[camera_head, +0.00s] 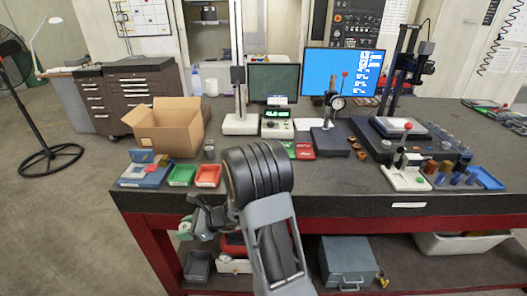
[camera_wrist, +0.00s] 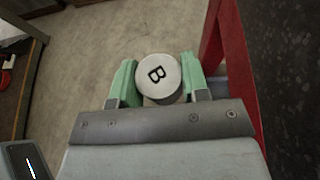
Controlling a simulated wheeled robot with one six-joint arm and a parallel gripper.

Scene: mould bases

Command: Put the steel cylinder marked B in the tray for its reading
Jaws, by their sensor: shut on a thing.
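A steel cylinder marked B (camera_wrist: 158,77) is held between the two green fingers of my gripper (camera_wrist: 159,82), its lettered round face toward the wrist camera. In the head view my gripper (camera_head: 187,228) is in front of the bench's left front edge, below the bench top and over the floor. I cannot make out the cylinder clearly there. A green tray (camera_head: 182,176) and a red tray (camera_head: 208,176) stand side by side near the bench's front left.
A blue bin (camera_head: 141,180) with small items and an open cardboard box (camera_head: 166,127) are by the trays. A small grey cylinder (camera_head: 209,149) stands behind the red tray. A dial gauge stand (camera_head: 330,138) is mid-bench. The bench's red leg (camera_wrist: 222,70) is close to my gripper.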

